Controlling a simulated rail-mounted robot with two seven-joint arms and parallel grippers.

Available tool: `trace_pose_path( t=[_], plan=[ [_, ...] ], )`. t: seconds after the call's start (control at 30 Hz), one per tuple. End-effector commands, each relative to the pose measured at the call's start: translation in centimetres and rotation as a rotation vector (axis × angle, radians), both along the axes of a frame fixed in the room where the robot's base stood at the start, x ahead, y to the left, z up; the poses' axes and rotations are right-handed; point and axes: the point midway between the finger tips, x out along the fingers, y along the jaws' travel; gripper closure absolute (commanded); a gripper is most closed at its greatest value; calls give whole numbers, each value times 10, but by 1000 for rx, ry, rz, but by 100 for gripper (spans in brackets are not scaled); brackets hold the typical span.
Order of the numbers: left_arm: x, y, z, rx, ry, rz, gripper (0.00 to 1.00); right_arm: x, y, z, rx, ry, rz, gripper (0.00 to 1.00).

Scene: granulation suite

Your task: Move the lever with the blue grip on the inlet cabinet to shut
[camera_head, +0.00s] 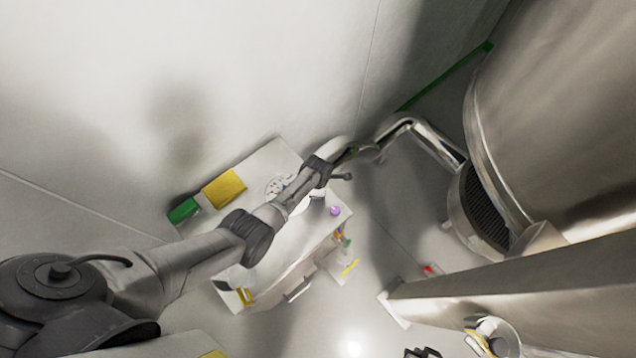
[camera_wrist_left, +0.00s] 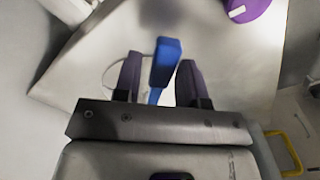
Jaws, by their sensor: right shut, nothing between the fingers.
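The blue grip (camera_wrist_left: 165,62) of the lever stands up in the left wrist view, with a thinner blue part below it. My left gripper (camera_wrist_left: 159,78) has its two dark fingers apart, one on each side of the blue grip, with gaps visible. I cannot tell how deep the grip lies between them. In the head view my left arm reaches over the white cabinet (camera_head: 296,238) and hides the blue grip. My right gripper (camera_head: 422,352) shows as dark fingers at the bottom edge, shut and empty, far from the lever.
A purple round object (camera_head: 335,211) is near my left wrist and also shows in the left wrist view (camera_wrist_left: 246,8). A yellow block (camera_head: 224,189) and a green block (camera_head: 184,211) lie at the cabinet's far side. A large steel vessel (camera_head: 560,110) and pipe (camera_head: 432,140) stand right.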

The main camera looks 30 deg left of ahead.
Motion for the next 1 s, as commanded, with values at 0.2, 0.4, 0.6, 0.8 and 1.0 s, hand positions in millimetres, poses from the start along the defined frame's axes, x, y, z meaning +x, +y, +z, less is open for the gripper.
trace_pose_path(
  t=[0.2,0.4,0.6,0.8,1.0],
  plan=[
    [0,-1,0,-1,-1,-3,51,0,-1,0,-4,0,3,100],
    [0,-1,3,-1,0,-4,51,0,-3,2,-11,0,7,100],
    [0,-1,28,-2,-2,-3,51,0,-3,14,-10,1,6,100],
    [0,-1,64,-1,-3,-3,51,0,-2,25,-8,0,5,100],
    [0,-2,97,-2,-2,-2,51,0,-1,29,-3,1,1,100]
  ],
)
